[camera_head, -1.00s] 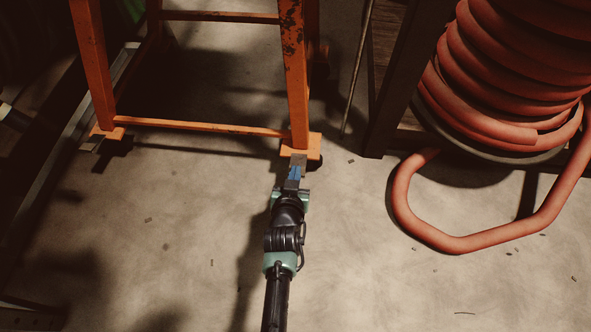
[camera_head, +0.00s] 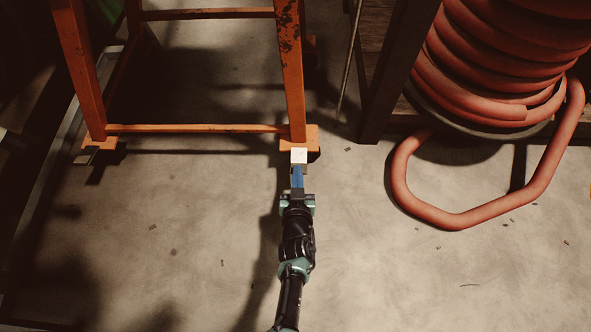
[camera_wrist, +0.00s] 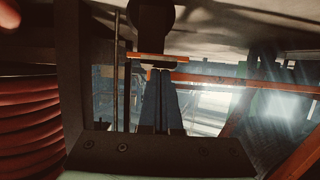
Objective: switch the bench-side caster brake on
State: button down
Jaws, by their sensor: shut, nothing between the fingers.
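The orange cart frame (camera_head: 200,128) stands at the upper left of the head view, with a caster under each near leg. The near right caster's orange plate (camera_head: 312,138) has a small pale brake tab (camera_head: 299,156) on its front. My gripper (camera_head: 297,168) is shut and empty, its blue fingers pointing at that tab; I cannot tell whether they touch it. The near left caster has a dark tab (camera_head: 88,155). In the wrist view my shut fingertips (camera_wrist: 160,71) are close to the orange plate edge (camera_wrist: 150,56), with a dark wheel (camera_wrist: 152,18) beyond.
A coiled red hose (camera_head: 490,60) sits on a dark-legged stand at the right, and its loose loop (camera_head: 460,222) lies on the floor. A thin rod (camera_head: 350,60) leans between cart and stand. The floor in front is mostly clear, with small scraps.

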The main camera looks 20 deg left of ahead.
jog(key=shift+s+d+f, duration=0.15)
jog(key=shift+d+f, duration=0.05)
jog(key=shift+f, duration=0.4)
jog(key=p+v, duration=0.6)
jog(key=v, duration=0.5)
jog(key=shift+s+r+p, duration=0.2)
jog(key=shift+r+p, duration=0.15)
jog(key=shift+r, duration=0.1)
dwell(0.3)
